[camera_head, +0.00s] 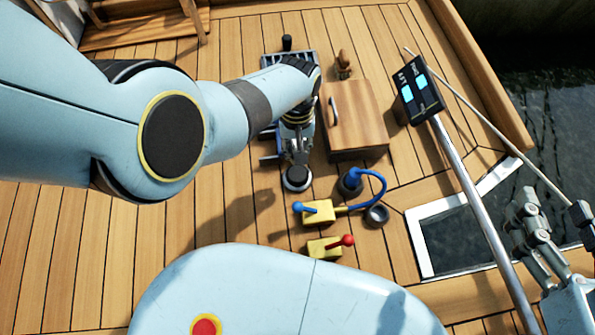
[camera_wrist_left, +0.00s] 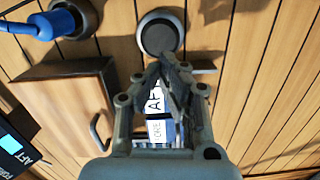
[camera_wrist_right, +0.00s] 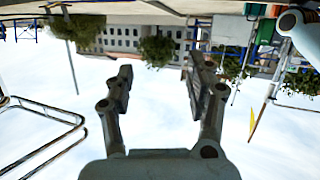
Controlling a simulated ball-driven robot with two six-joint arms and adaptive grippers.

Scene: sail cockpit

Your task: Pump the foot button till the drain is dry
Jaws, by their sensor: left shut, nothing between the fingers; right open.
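The foot button (camera_head: 297,178), a dark round pad in a pale rim, sits on the deck in the head view. It also shows at the top middle of the left wrist view (camera_wrist_left: 158,38). My right gripper (camera_head: 555,208) is open and empty at the right edge, away from the button.
A display (camera_head: 419,92) marked AFT, with two cyan patches, stands on a pole (camera_head: 478,208). A wooden box (camera_head: 356,118) stands beside my left gripper. Yellow valves with a blue lever (camera_head: 318,211) and a red lever (camera_head: 325,247) sit nearby. Water lies beyond the right edge.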

